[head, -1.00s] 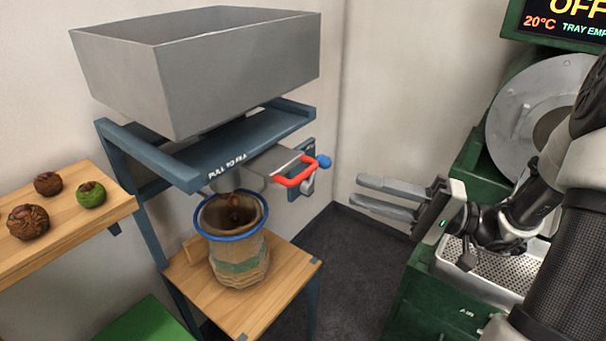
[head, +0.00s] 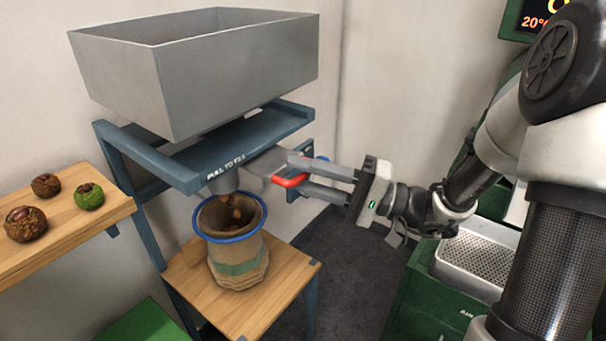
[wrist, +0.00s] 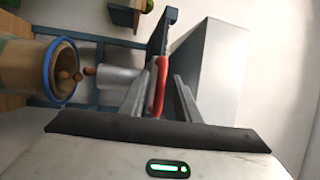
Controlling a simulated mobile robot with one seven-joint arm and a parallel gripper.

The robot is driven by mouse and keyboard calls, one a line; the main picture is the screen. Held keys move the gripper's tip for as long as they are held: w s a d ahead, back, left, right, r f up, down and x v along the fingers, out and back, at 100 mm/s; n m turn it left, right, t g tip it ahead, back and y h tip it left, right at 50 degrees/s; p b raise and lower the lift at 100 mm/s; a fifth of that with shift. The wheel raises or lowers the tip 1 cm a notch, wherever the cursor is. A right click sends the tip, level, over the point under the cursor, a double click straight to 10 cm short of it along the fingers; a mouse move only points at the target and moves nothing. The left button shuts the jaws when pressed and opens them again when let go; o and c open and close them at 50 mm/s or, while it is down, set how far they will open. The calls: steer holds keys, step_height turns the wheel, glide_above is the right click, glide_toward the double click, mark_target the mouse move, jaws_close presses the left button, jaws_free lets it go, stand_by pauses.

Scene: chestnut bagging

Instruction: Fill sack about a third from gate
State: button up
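The burlap sack (head: 240,264) with a blue rim and green band stands upright on a small wooden stand, its mouth under the hopper's chute. Brown chestnuts (head: 233,198) drop from the chute into it; the fill level inside is unclear. The grey gate plate (head: 268,162) sticks out under the hopper, with a red handle (head: 291,182). My gripper (head: 300,175) is at this handle. In the wrist view, its two fingers (wrist: 158,90) lie either side of the red handle (wrist: 160,75), open, with a gap visible on the right side.
The grey hopper bin (head: 200,65) sits on a blue frame (head: 160,165) above the sack. A green machine with a perforated tray (head: 470,262) is at right.

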mark_target(283, 162)
steer(key=shift+r, duration=0.1)
jaws_close()
steer(key=shift+w, duration=0.1)
steer(key=w+a, duration=0.2)
steer(key=a, duration=0.1)
steer(key=shift+w+a+r+b, duration=0.1)
steer(key=shift+w+a+b, duration=0.2)
steer(key=shift+b, duration=0.05)
steer(key=shift+d+r, duration=0.1)
jaws_free()
steer(key=shift+f, duration=0.25)
steer(key=v, duration=1.7)
steer(key=shift+d+p, duration=0.15)
steer(key=shift+p, duration=0.15)
